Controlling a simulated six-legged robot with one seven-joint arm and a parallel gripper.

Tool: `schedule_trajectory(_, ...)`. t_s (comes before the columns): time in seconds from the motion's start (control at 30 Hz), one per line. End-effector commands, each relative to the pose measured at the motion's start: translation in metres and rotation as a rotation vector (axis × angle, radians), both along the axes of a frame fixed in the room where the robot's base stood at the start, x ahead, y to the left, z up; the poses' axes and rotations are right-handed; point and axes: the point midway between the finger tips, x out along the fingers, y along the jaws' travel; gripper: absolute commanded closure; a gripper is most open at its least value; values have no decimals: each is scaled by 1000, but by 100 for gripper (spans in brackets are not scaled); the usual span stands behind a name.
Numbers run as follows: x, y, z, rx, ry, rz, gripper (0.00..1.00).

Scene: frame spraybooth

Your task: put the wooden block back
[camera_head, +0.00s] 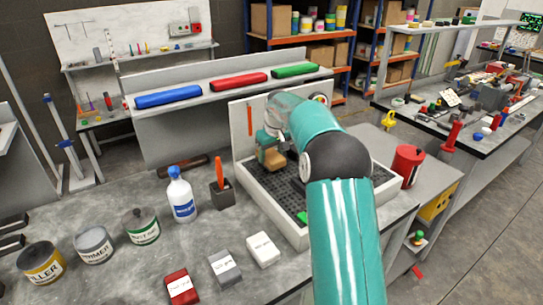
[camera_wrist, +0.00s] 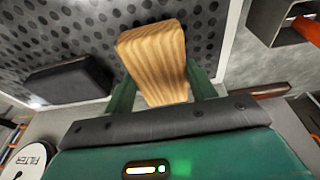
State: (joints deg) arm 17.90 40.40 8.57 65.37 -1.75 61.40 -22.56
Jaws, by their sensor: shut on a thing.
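The wooden block (camera_wrist: 155,60) is light brown with a clear grain. In the wrist view it stands out between the two green fingers of my gripper (camera_wrist: 160,95), which is shut on it. In the head view the block (camera_head: 271,158) shows over the back left part of the black perforated tray with a light rim (camera_head: 270,217). My gripper (camera_head: 268,142) is above that tray. I cannot tell whether the block touches the tray surface.
A black block (camera_wrist: 68,80) lies on the perforated surface. A dark holder with an orange-handled tool (camera_head: 221,190) and a white-and-blue bottle (camera_head: 181,195) stand left of the tray. A red can (camera_head: 407,166) stands right. Small boxes (camera_head: 263,250) and several cans (camera_head: 94,245) occupy the front bench.

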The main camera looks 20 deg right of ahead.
Motion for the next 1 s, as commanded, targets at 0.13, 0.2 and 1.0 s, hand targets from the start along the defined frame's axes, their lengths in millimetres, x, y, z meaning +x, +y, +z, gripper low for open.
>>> schedule_trajectory(0.13, 0, 0, -9, -1, -2, 0, 62)
schedule_trajectory(0.2, 0, 0, -9, -1, -2, 0, 62)
schedule_trajectory(1.0, -3, -1, 4, -1, -4, -1, 22)
